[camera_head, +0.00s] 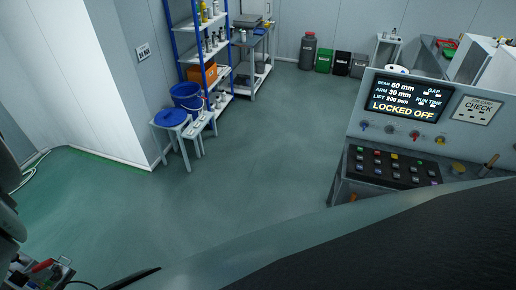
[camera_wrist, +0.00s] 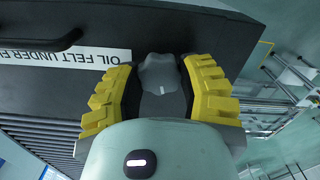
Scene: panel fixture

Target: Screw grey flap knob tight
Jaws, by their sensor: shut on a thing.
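The grey lobed knob (camera_wrist: 157,68) is in the upper middle of the wrist view, against a dark grey panel (camera_wrist: 195,24). My gripper (camera_wrist: 159,80) has yellow ribbed fingers, one on each side of the knob, and is shut on it. The fingers and my wrist housing hide the knob's lower side. How far the knob is screwed in cannot be told. The knob and my gripper do not show in the head view.
In the wrist view, a black handle (camera_wrist: 48,44) and a white label (camera_wrist: 75,55) reading "OIL FELT UNDER" lie left of the knob. In the head view, a console screen (camera_head: 405,96) reads "LOCKED OFF". The middle floor (camera_head: 265,150) is clear; a blue bucket (camera_head: 187,97) stands beyond.

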